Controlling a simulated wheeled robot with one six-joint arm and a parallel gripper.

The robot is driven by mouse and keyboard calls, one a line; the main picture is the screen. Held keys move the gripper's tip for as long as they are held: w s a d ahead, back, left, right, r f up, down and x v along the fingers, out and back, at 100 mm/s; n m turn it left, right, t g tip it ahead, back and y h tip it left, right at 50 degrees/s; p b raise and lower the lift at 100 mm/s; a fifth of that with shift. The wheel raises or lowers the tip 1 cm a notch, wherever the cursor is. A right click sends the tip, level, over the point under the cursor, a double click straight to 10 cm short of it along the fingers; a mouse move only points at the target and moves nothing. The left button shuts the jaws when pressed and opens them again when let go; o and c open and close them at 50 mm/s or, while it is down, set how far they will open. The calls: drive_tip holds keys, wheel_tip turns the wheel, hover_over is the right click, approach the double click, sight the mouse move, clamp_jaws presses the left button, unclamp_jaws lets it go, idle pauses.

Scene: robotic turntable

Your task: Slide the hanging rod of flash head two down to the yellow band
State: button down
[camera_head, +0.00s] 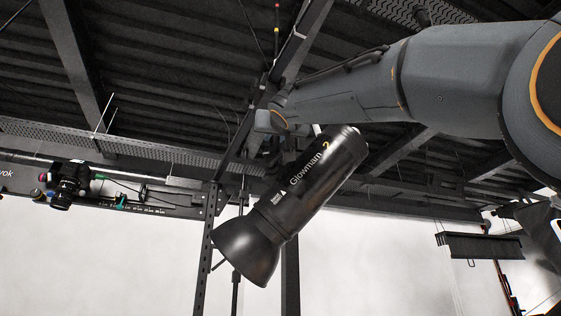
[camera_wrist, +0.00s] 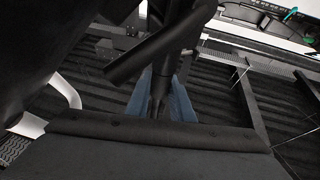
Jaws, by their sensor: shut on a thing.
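Flash head two (camera_head: 295,205) is a black cylinder marked "Glowmann" and a yellow 2, hanging tilted with its flared reflector down to the left. My gripper (camera_head: 268,121) is just above the flash head's body, at the lower part of the rod's line. In the wrist view its bluish fingers (camera_wrist: 161,100) are shut on a dark rod-like part. A black bar crosses just beyond them. The exact grip point is partly hidden.
Dark ceiling beams and a perforated rail (camera_head: 150,143) surround the rod. A camera (camera_head: 68,184) sits on a marked bar at the left. A dark upright post (camera_head: 204,250) stands beside the reflector. A black box-shaped fixture (camera_head: 480,245) hangs at the right.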

sight(275, 174)
wheel_tip(275, 174, down, 13)
drive_tip(key=b, duration=1.4)
drive_tip(key=shift+r, duration=0.2)
drive_tip(key=c, duration=1.6)
unclamp_jaws()
drive_tip(key=shift+o, duration=0.2)
drive_tip(key=shift+s+b, duration=0.15)
drive_tip(key=shift+b, duration=0.15)
drive_tip(key=b+v, duration=0.3)
drive_tip(key=v, duration=0.3)
drive_tip(key=shift+s+d+f+b, duration=0.1)
drive_tip(key=shift+s+f+b, duration=0.15)
drive_tip(key=shift+b, duration=0.15)
drive_tip(key=shift+s+d+f, duration=0.1)
drive_tip(key=shift+s, duration=0.3)
